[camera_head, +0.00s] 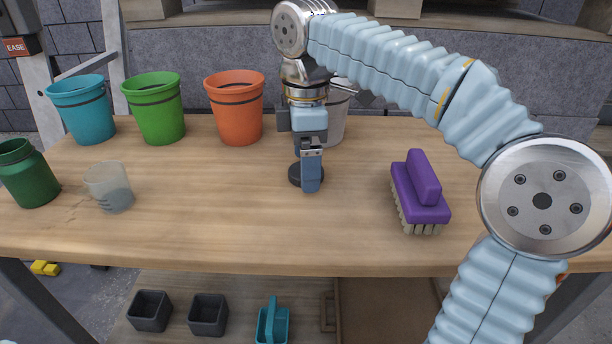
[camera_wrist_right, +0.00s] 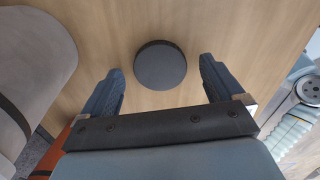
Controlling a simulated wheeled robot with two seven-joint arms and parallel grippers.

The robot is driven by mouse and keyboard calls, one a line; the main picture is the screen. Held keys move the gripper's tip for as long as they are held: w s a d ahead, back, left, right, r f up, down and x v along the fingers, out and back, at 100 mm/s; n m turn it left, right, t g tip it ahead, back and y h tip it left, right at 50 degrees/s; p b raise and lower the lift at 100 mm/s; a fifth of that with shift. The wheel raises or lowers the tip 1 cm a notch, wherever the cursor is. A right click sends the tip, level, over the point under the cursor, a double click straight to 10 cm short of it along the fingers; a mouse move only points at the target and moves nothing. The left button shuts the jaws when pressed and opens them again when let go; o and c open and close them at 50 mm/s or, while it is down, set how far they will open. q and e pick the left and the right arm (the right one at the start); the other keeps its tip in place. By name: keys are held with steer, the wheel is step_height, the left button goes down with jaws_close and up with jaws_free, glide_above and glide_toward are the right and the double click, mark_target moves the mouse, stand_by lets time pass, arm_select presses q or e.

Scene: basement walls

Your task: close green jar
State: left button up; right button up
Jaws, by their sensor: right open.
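The green jar (camera_head: 29,177) stands upright at the left end of the wooden table, with an open top. A round black lid (camera_head: 295,174) lies flat on the table near the middle, partly hidden behind my right gripper in the head view. My right gripper (camera_head: 311,186) points down at the lid. In the right wrist view, the lid (camera_wrist_right: 160,65) is centred between and beyond the two spread fingers of my right gripper (camera_wrist_right: 157,82), with nothing held. My left gripper is not in view.
Blue (camera_head: 81,109), green (camera_head: 155,107), orange (camera_head: 236,107) and grey (camera_head: 336,116) buckets line the table's back. A measuring cup (camera_head: 109,187) stands beside the jar. A purple brush (camera_head: 420,190) lies to the right. The table's front middle is clear.

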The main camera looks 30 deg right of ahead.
steer(key=shift+f, duration=0.35)
steer(key=c, duration=1.2)
steer(key=shift+r, duration=0.1)
steer(key=shift+r+p, duration=0.3)
steer(key=shift+r, duration=0.25)
step_height(320, 180, up, 3)
steer(key=shift+a+f+p, duration=0.15)
steer(key=shift+p, duration=0.35)
steer(key=s+a+r+p, duration=0.2)
steer(key=s+a+r, duration=0.6)
steer(key=a, duration=0.3)
steer(key=shift+a+r+p, duration=0.15)
steer(key=shift+r+p, duration=0.15)
steer(key=shift+r, duration=0.25)
